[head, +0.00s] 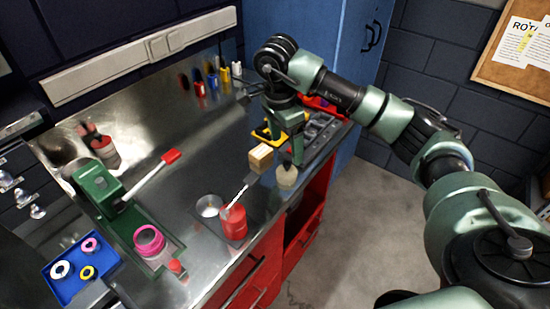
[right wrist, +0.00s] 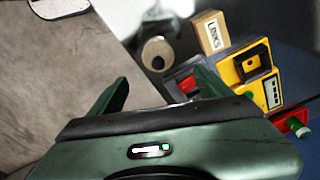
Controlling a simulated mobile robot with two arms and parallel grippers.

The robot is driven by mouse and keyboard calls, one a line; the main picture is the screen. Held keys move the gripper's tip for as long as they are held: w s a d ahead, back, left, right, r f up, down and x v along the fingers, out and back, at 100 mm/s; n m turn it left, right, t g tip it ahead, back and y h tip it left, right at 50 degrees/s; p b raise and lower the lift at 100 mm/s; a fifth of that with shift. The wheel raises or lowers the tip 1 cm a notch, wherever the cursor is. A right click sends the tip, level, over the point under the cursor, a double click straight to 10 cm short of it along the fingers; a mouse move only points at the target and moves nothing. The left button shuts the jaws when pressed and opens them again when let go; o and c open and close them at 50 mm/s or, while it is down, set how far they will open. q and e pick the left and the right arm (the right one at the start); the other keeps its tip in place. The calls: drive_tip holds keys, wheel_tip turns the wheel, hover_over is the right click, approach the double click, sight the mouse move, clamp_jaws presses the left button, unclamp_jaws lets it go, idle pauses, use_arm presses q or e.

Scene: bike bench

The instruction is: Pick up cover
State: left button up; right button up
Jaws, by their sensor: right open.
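I cannot tell for certain which thing is the cover. My right gripper (head: 287,152) hangs over the right part of the steel bench, fingers pointing down. In the right wrist view its two fingers (right wrist: 160,88) are spread apart with nothing held between them. A rounded thing with a pale top (head: 286,177) stands near the bench's front edge, just below the gripper; it also shows in the right wrist view (right wrist: 157,52), beyond the fingertips. A small red and grey thing (right wrist: 187,84) lies close to one finger, partly hidden by it. My left gripper is out of view.
A box marked LINKS (right wrist: 212,34) and a yellow case (right wrist: 243,65) stand close to the gripper. A red can (head: 234,222), a green tool (head: 98,187) with a red-tipped lever and a blue tray (head: 68,287) of rings are further left.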

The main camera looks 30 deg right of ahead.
sight(287, 163)
drive_tip(key=shift+w+f, duration=0.2)
drive_tip(key=shift+w, duration=0.1)
drive_tip(key=shift+f, duration=0.4)
drive_tip(key=f+p, duration=0.1)
drive_tip(key=f, duration=0.1)
drive_tip(key=s+f+p, duration=0.1)
drive_tip(key=p, duration=0.1)
drive_tip(key=shift+s+d+f, duration=0.1)
drive_tip(key=shift+s+f, duration=0.05)
drive_tip(key=shift+f, duration=0.25)
drive_tip(key=shift+w+d+f, duration=0.1)
drive_tip(key=shift+w+f, duration=0.05)
drive_tip(key=shift+f, duration=0.4)
drive_tip(key=shift+w+f, duration=0.1)
drive_tip(key=shift+f, duration=0.6)
drive_tip(key=c, duration=1.4)
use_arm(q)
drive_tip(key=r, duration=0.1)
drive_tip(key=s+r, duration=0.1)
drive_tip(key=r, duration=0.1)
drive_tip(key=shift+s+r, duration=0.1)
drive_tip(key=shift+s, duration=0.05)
